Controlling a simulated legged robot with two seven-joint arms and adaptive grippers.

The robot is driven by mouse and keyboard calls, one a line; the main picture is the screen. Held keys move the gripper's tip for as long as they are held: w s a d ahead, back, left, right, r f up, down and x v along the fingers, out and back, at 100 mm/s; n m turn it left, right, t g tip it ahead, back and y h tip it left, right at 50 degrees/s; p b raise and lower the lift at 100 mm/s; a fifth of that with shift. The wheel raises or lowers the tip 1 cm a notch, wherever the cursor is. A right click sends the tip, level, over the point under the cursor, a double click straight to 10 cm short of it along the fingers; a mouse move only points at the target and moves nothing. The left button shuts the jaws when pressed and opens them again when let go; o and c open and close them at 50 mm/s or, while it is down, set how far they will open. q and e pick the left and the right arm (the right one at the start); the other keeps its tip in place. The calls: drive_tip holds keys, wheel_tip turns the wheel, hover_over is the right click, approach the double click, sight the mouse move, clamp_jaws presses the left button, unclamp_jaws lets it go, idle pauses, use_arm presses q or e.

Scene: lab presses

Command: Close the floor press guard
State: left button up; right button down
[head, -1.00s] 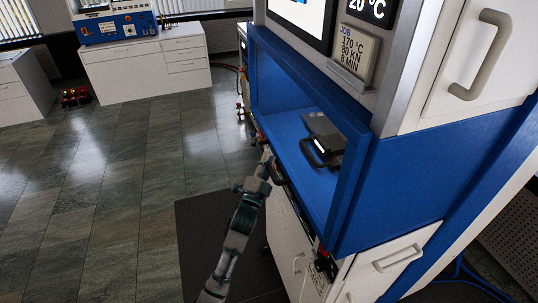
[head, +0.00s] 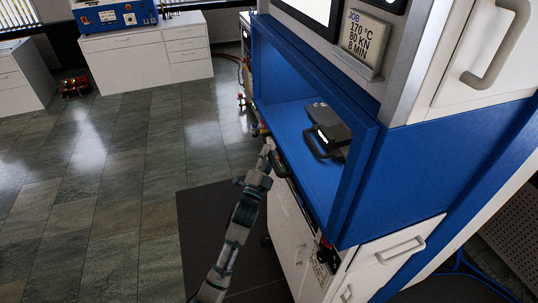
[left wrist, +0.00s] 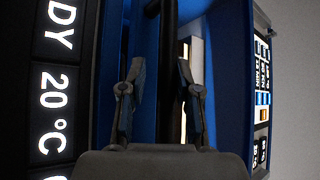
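The floor press (head: 368,180) is a blue and white cabinet on the right, with its chamber (head: 290,115) open at the front. No guard panel covers the opening. A dark handle (head: 282,170) is at the chamber's lower front edge. My left gripper (head: 267,146) is at that edge, beside the handle. In the left wrist view my left gripper's two fingers (left wrist: 161,90) stand apart, with a dark bar (left wrist: 168,40) between them. I cannot tell whether they touch the bar. My right gripper is out of view.
A dark plate with a looped handle (head: 325,132) lies inside the chamber. A job card (head: 366,38) reads 170 °C, 80 KN, 8 MIN. A dark mat (head: 205,225) lies before the press. White cabinets (head: 150,57) stand at the back.

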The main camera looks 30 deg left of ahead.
use_arm(q)
drive_tip(key=v, duration=1.2)
